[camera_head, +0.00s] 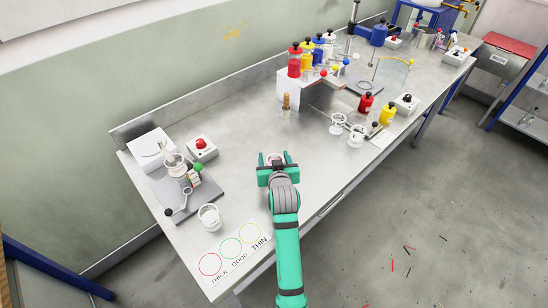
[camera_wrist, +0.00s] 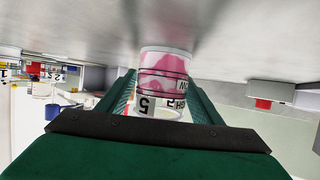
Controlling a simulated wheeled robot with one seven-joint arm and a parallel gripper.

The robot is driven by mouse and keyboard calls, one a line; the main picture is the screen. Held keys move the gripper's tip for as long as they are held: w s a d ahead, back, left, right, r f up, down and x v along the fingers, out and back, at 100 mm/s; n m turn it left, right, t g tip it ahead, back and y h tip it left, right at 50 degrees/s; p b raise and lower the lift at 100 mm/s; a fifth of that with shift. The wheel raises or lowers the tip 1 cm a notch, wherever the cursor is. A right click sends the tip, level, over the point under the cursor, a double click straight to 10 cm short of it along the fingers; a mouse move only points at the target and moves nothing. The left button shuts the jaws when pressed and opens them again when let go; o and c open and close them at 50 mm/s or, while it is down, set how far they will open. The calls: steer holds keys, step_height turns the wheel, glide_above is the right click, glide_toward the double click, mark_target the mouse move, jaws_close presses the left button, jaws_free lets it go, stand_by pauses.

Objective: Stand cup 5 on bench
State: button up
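Cup 5 (camera_wrist: 165,70) is a small white and clear cup with pink contents and a label reading 5. In the wrist view, which is upside down, it sits between the two fingers of my gripper (camera_wrist: 164,88), which lie against its sides. In the head view my gripper (camera_head: 275,160) is low over the middle front of the bench (camera_head: 245,120), and only a bit of the cup shows between its fingers. The cup's base is close to the bench top; I cannot tell whether it touches.
A white cup (camera_head: 210,216) stands at left, near printed THICK, GOOD and THIN circles (camera_head: 231,247). A dark stand plate (camera_head: 190,195) and a red-button box (camera_head: 201,149) are behind it. Bench around my gripper is clear.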

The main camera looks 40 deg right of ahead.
steer(key=shift+r, duration=0.15)
steer(key=v, duration=1.2)
steer(key=shift+s, duration=0.1)
stand_by(0.5)
